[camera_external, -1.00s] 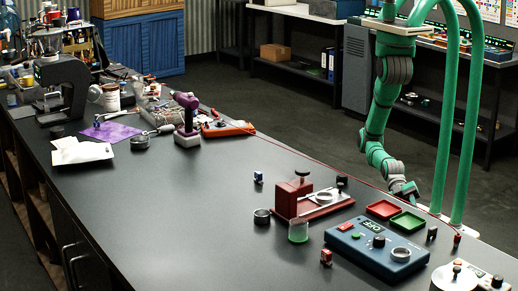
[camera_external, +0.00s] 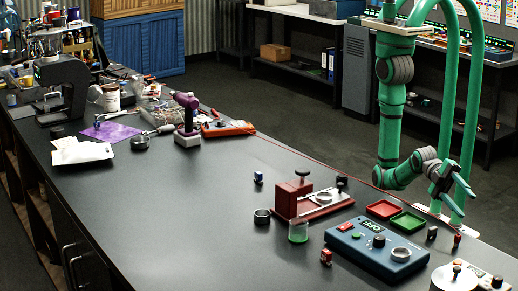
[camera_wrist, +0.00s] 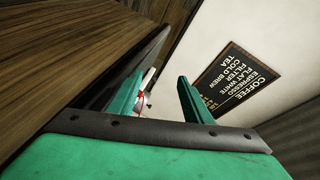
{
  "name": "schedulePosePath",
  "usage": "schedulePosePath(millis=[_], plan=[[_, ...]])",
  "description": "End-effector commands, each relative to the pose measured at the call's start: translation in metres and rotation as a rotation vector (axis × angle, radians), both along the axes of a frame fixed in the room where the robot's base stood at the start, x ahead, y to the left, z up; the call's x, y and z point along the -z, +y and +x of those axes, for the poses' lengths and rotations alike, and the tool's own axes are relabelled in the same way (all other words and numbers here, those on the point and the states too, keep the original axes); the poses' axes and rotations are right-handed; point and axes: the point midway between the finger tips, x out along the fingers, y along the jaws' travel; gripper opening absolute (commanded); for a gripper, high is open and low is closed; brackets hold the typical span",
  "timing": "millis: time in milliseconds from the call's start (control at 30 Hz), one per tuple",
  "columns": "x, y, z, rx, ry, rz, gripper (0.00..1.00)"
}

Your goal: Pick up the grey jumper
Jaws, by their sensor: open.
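Small block-like pieces stand on the dark workbench, and a dark grey one (camera_external: 432,233) beside the green tray may be the grey jumper; it is too small to be sure. A blue block (camera_external: 258,177) and a red block (camera_external: 326,256) stand farther left, and another red piece (camera_external: 457,240) is at the right edge. My gripper (camera_external: 467,202) is open and empty, raised above and to the right of the dark grey block, apart from it. In the wrist view, its green fingers (camera_wrist: 160,78) are spread, with no small block recognisable between them.
A blue meter box (camera_external: 375,250), red tray (camera_external: 383,209), green tray (camera_external: 408,222) and red press (camera_external: 292,196) crowd the right part of the workbench (camera_external: 190,215). Its middle is clear. A menu board (camera_wrist: 243,78) shows in the wrist view.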

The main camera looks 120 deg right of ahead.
Motion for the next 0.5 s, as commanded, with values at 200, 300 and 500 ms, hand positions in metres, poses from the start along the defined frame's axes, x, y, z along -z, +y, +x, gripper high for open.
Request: schedulePosePath(millis=[200,300,500], plan=[[-0.002,-0.029,0.064,0.137,0.483,0.124,0.45],[-0.002,-0.041,0.085,0.189,0.695,0.177,0.45],[-0.002,-0.058,0.119,0.281,1.132,0.264,0.45]])
